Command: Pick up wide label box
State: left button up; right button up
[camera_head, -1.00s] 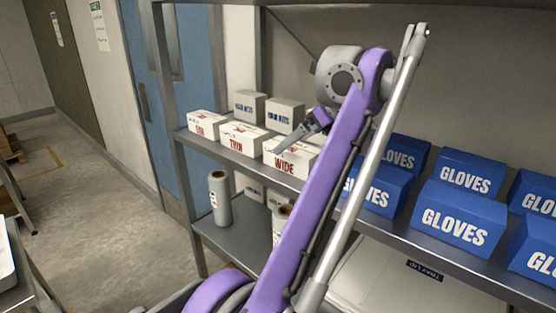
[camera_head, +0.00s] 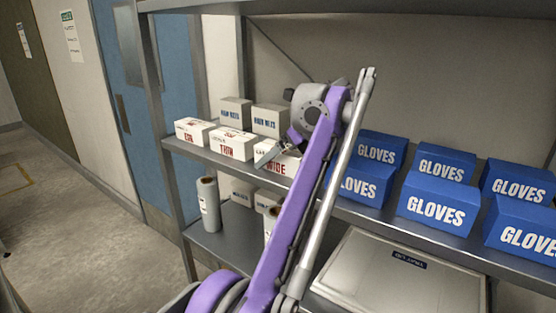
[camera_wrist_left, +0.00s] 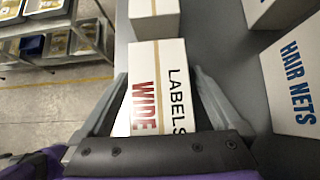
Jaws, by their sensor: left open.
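The wide label box (camera_head: 281,168) is white with red WIDE lettering. It stands on the upper shelf, to the right of the thin label box (camera_head: 233,147), partly hidden behind my purple left arm. My left gripper (camera_head: 266,152) is at the box, reaching down over it. In the left wrist view, the wide label box (camera_wrist_left: 157,62) lies between the two open fingers of my left gripper (camera_wrist_left: 160,76). A finger is on each side, close to the box; I cannot tell whether either touches. My right gripper is not in view.
White hair net boxes (camera_head: 236,113) stand behind the label boxes; one also shows at right in the wrist view (camera_wrist_left: 292,85). Blue glove boxes (camera_head: 437,203) fill the shelf's right. A roll (camera_head: 208,204) stands on the lower shelf. A shelf post (camera_head: 165,170) is at left.

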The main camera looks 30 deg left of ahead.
pick_arm(q)
jog(key=shift+w, duration=0.1)
jog(key=shift+d, duration=0.1)
jog(key=shift+c, duration=1)
grip_shut()
jog(key=shift+s+r, duration=0.1)
jog(key=shift+s, duration=0.1)
